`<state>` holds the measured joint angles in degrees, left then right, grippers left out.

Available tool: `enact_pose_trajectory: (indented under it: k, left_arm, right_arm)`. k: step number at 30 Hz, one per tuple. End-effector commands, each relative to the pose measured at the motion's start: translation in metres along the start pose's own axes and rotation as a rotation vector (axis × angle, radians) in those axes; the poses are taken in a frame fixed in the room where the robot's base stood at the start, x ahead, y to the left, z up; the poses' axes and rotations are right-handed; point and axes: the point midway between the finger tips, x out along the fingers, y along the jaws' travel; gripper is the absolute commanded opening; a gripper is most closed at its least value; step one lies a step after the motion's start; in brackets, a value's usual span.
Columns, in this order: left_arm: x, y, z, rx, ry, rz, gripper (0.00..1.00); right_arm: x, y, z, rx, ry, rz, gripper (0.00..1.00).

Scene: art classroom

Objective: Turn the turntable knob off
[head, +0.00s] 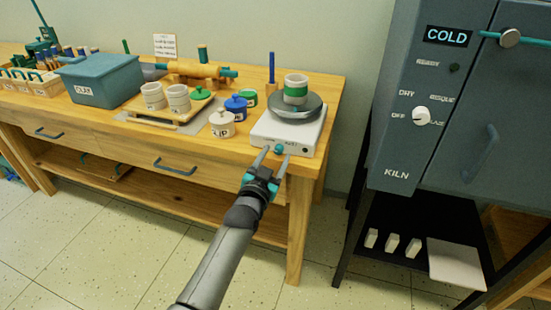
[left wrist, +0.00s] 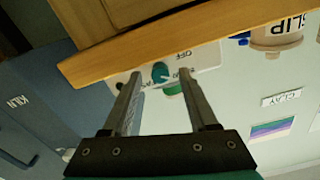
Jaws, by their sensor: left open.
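The turntable (head: 278,132) is a white box with a dark grey disc on top, standing at the right end of the wooden table. Its small teal knob (head: 279,149) is on the front face. My left gripper (head: 273,157) is open in front of that face, with its fingertips at the knob. In the left wrist view the knob (left wrist: 160,72) shows between the two spread fingertips (left wrist: 159,80), beside an upside-down OFF label. I cannot tell whether a finger touches it, nor which way it points. My right gripper is out of view.
A white cup with a green band (head: 296,89) stands on the disc. A lidded SLIP jar (head: 222,124) and a blue jar (head: 236,107) stand left of the turntable. The table's front edge (left wrist: 150,48) runs close by. The kiln (head: 400,160) is at the right.

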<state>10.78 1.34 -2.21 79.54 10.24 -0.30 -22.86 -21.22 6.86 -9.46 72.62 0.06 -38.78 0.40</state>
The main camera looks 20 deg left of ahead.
Motion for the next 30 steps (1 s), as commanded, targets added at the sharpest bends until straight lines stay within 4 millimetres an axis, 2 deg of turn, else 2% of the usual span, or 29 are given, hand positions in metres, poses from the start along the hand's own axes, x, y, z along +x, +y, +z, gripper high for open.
enact_pose_trajectory:
  k: [14, 30]
  left_arm:
    - [0.0072, 0.0, -0.0005, 0.0, 0.0, 0.0, 0.59]
    - [0.007, 0.0, -0.0004, 0.001, 0.0, 0.0, 0.0]
  right_arm:
    - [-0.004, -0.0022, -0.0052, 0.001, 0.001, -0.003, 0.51]
    - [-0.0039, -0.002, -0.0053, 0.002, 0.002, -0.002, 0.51]
